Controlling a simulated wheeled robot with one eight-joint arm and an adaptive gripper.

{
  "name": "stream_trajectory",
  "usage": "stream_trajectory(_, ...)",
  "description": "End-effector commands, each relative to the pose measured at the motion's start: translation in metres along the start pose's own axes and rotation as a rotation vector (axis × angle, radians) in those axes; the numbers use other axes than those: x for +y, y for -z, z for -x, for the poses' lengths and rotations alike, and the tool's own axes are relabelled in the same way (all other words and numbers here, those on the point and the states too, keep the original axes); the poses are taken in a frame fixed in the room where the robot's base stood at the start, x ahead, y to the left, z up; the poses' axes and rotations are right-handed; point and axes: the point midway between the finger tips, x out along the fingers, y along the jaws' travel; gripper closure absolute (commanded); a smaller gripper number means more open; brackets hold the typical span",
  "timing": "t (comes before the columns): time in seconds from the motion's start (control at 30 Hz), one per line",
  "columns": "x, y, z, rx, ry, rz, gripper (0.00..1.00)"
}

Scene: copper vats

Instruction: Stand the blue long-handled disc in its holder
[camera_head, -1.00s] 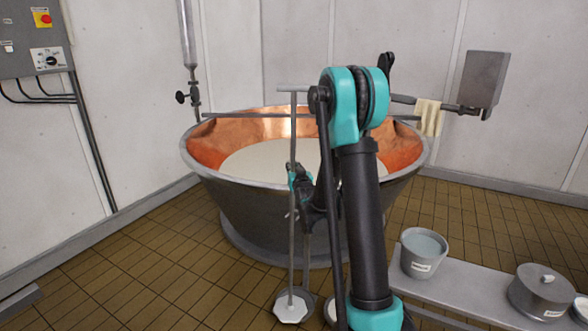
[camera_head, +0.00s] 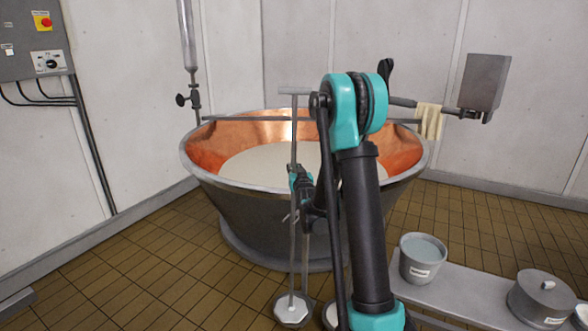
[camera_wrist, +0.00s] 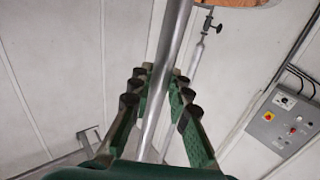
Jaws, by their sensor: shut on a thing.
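The long-handled disc has a T-topped grey pole (camera_head: 294,135) and a pale, whitish disc (camera_head: 291,308) at its foot; it looks grey and white here rather than blue. The pole stands nearly upright in front of the vat. My gripper (camera_head: 301,178) is shut on the pole partway up; in the wrist view the pole (camera_wrist: 168,60) runs between its fingers (camera_wrist: 160,100). A round grey holder base (camera_head: 306,300) shows around the disc, with a thin upright just right of the pole. I cannot tell whether the disc touches the base.
The large copper vat (camera_head: 215,185), filled with pale liquid, stands just behind. A bench (camera_head: 455,290) at right carries a bucket (camera_head: 423,258) and a lidded pot (camera_head: 540,298). My arm hides part of the floor near the holder.

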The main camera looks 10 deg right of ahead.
Motion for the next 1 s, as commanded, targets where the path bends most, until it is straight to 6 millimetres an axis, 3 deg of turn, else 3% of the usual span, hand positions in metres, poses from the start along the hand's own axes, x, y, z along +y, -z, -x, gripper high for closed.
stream_trajectory(0.7,0.0003,-0.008,0.0001,0.001,0.0,0.0,1.0)
stream_trajectory(0.73,0.0003,-0.008,0.0001,0.001,0.0,0.0,0.8)
stream_trajectory(0.9,0.0003,-0.0081,0.0,0.001,0.0,0.0,0.59)
stream_trajectory(1.0,0.0003,-0.0082,0.0,0.001,0.0,0.0,0.58)
